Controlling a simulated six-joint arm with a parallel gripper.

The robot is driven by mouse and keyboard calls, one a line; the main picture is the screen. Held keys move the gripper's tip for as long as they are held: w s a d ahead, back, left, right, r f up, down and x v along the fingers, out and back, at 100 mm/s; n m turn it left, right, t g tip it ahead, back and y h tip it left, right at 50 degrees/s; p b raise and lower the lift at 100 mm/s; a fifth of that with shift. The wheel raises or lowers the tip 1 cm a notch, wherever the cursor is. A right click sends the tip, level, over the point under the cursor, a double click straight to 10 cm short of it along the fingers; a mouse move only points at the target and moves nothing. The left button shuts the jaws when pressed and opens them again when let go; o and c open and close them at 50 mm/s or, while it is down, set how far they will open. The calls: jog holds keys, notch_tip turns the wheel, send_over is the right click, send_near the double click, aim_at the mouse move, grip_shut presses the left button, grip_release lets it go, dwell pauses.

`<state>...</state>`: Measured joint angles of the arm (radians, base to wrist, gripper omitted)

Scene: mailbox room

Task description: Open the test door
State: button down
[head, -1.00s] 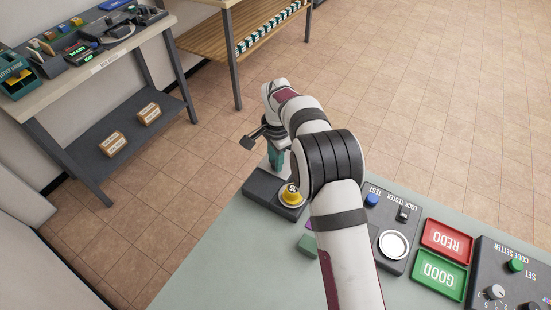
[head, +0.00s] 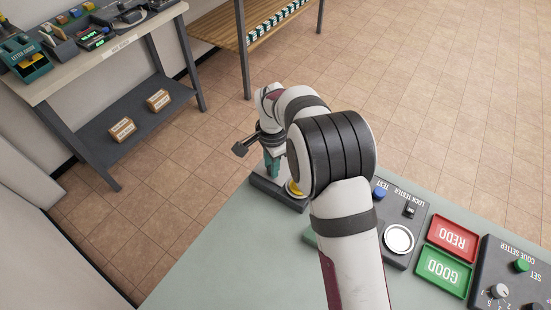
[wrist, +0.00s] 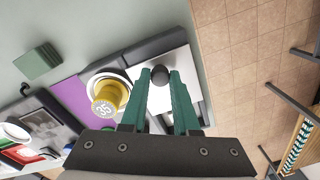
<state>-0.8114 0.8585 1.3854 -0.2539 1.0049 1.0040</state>
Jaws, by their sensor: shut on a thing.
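In the wrist view, the green fingers of my gripper (wrist: 160,84) are closed around a small dark knob (wrist: 159,72). The knob stands on a pale panel (wrist: 190,68) in a dark frame, which looks like the test door. I cannot tell whether the panel is ajar. A yellow round lock marked 35 (wrist: 107,97) sits just left of the fingers. In the head view, my gripper (head: 271,164) points down at the dark fixture (head: 277,194) on the bench edge. The yellow lock (head: 294,188) is partly behind my arm, and the knob is hidden.
A lock tester panel (head: 409,228), a red REDO tray (head: 452,236), a green GOOD tray (head: 443,270) and a code setter (head: 510,275) lie to the right. A green block (wrist: 38,61) and a purple patch (wrist: 72,95) are near the lock. Open floor lies beyond the bench.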

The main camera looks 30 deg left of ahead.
jog(key=c, duration=0.7)
grip_release()
jog(key=shift+o, duration=0.2)
notch_tip(320, 180, up, 16)
jog(key=shift+d, duration=0.25)
jog(key=shift+s, duration=0.1)
